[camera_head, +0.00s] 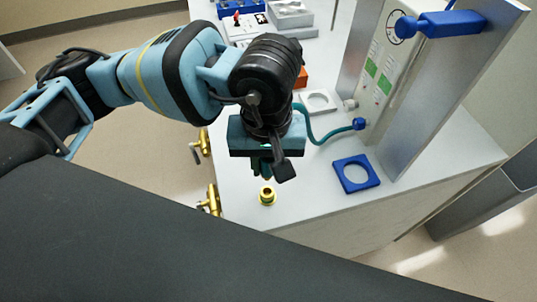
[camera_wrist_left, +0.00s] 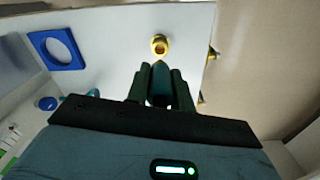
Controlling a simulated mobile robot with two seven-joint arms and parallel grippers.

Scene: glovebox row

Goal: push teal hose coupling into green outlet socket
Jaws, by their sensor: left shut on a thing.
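My left gripper (camera_head: 267,172) points down over the near part of the bench. In the left wrist view its two fingers (camera_wrist_left: 160,90) are shut on the teal hose coupling (camera_wrist_left: 160,80). The teal hose (camera_head: 314,139) curves from behind the gripper to a blue fitting on the panel. A yellow brass-like round socket (camera_head: 267,195) stands on the bench just in front of the gripper. It also shows in the left wrist view (camera_wrist_left: 159,45), beyond the coupling's tip and apart from it. I see no plainly green socket. My right gripper is not in view.
A blue square ring (camera_head: 341,181) lies to the right on the bench (camera_head: 310,190). A white square ring (camera_head: 331,105) lies behind. A panel (camera_head: 384,72) with green labels stands at right. Brass valves (camera_head: 213,200) stick out from the bench's left edge.

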